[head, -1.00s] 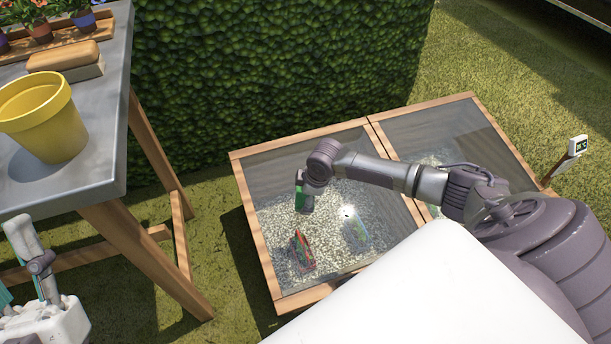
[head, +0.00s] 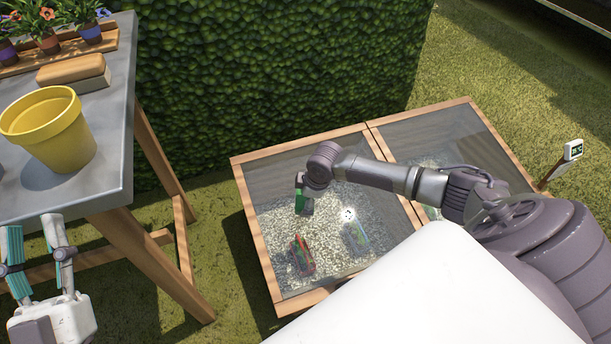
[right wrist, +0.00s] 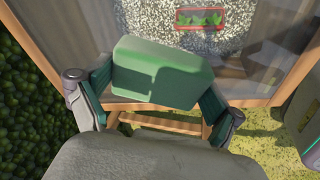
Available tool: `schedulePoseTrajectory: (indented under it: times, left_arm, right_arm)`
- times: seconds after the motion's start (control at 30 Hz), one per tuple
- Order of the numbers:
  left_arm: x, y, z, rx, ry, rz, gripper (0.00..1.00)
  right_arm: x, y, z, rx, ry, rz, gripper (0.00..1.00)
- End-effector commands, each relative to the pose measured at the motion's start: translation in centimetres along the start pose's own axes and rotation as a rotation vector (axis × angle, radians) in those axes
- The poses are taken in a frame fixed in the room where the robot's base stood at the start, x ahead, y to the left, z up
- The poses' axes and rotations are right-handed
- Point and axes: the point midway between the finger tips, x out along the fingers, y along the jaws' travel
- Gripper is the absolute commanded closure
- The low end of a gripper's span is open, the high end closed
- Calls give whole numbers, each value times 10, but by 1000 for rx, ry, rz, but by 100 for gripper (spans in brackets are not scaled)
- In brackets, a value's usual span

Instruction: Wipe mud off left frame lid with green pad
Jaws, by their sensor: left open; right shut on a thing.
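The left frame lid (head: 270,188) is a glass pane in a wooden border, in the middle of the head view. My right gripper (head: 304,208) is over its glass, shut on the green pad. In the right wrist view the green pad (right wrist: 160,72) sits between both fingers of the right gripper (right wrist: 155,92), with the lid's glass and wooden edge behind it. I cannot tell whether the pad touches the glass. I make out no clear mud on the lid; my arm hides part of it. My left gripper (head: 36,228) is open and empty, beside the table at lower left.
The grey table (head: 105,165) at left holds a yellow pot (head: 50,130), a brush-like block (head: 72,72) and potted flowers (head: 45,40). A hedge (head: 270,70) stands behind the frame. The right frame lid (head: 445,135) adjoins the left one. A small display on a stake (head: 573,150) stands at right.

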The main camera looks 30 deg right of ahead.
Motion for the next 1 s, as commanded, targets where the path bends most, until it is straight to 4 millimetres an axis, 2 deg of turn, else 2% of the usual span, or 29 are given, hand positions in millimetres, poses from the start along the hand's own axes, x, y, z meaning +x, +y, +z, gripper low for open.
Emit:
schedulePoseTrajectory:
  times: [0.03, 0.3, 0.67, 1.0]
  left_arm:
    - [-2, 0, 18, -5, -69, -1, 60]
    - [-8, -4, 47, 6, -242, -8, 60]
    - [-22, -10, 78, 11, -458, -20, 60]
    - [-42, -14, 103, 15, -651, -31, 60]
  right_arm:
    - [-2, 0, 0, 0, 0, 0, 35]
    - [-7, 0, -1, 0, 1, 0, 35]
    - [-15, 0, -2, 0, 1, 0, 35]
    - [-21, 0, -3, 0, 0, 0, 35]
